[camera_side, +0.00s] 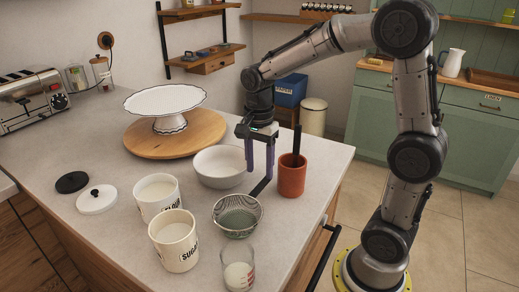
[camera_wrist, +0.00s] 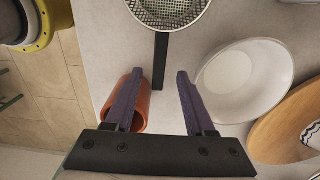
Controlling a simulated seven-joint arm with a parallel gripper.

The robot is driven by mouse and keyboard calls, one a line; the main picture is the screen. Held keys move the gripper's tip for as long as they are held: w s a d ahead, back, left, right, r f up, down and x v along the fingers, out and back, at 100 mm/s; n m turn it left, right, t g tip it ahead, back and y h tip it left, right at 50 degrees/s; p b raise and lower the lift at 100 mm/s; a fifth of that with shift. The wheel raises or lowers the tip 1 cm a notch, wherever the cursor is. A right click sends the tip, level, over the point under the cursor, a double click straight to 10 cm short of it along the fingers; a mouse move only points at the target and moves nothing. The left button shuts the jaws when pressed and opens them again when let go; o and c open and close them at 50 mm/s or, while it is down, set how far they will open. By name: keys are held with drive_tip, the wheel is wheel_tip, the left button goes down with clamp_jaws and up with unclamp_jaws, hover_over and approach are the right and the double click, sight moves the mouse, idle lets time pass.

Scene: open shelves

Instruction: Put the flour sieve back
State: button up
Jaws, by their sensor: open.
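The flour sieve (camera_side: 237,215) is a round mesh bowl with a dark handle, on the worktop near its front right. Its mesh shows at the top of the wrist view (camera_wrist: 168,10), with the handle (camera_wrist: 161,60) pointing towards my gripper. My gripper (camera_side: 260,173) is open and points down near the handle's end. In the wrist view the handle's end appears between the two purple fingers (camera_wrist: 160,74), not gripped. The exact height gap is hard to tell. The flour canister (camera_side: 157,194) stands open with white contents, left of the sieve.
A terracotta crock (camera_side: 292,178) holding a dark upright item stands close right of my gripper. A white bowl (camera_side: 220,168) is close left. A sugar canister (camera_side: 174,242), a measuring glass (camera_side: 238,270), lids (camera_side: 97,199) and a cake stand (camera_side: 166,100) occupy the worktop.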

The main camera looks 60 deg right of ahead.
drive_tip(key=s+a+r+n+t, duration=0.3)
drive_tip(key=s+r+n, duration=0.5)
drive_tip(key=s+a+f+n+t, duration=0.2)
drive_tip(key=s+n, duration=0.5)
drive_tip(key=n, duration=0.3)
drive_tip(key=shift+s+a+t, duration=0.25)
drive_tip(key=shift+s+t, duration=0.1)
drive_tip(key=shift+t, duration=0.05)
